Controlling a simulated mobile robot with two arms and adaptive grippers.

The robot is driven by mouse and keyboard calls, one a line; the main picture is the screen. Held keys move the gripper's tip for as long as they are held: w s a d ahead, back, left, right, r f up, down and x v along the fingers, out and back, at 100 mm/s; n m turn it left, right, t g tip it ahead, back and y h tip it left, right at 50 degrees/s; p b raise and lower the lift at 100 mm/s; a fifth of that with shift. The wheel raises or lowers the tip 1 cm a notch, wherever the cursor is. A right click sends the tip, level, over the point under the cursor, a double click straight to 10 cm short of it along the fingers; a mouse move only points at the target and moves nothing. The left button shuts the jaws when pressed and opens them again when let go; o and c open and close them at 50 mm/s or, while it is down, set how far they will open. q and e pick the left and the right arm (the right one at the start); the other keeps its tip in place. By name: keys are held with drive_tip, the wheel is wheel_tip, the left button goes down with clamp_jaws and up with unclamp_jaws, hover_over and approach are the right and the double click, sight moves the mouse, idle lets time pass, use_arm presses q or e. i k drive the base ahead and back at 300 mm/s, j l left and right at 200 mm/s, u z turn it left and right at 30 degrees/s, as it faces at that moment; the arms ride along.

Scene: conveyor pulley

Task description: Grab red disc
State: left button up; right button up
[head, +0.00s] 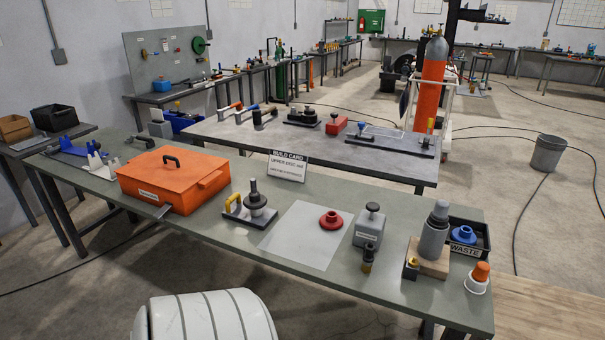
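The red disc (331,220) lies flat near the right edge of a light grey mat (301,238) on the green workbench (240,196). It has a raised round hub in its middle, and nothing covers it. Neither of my grippers shows in the head view.

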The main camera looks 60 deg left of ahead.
sight(331, 221)
drive_tip(key=u, duration=1.8)
drive_tip(key=j, duration=0.1)
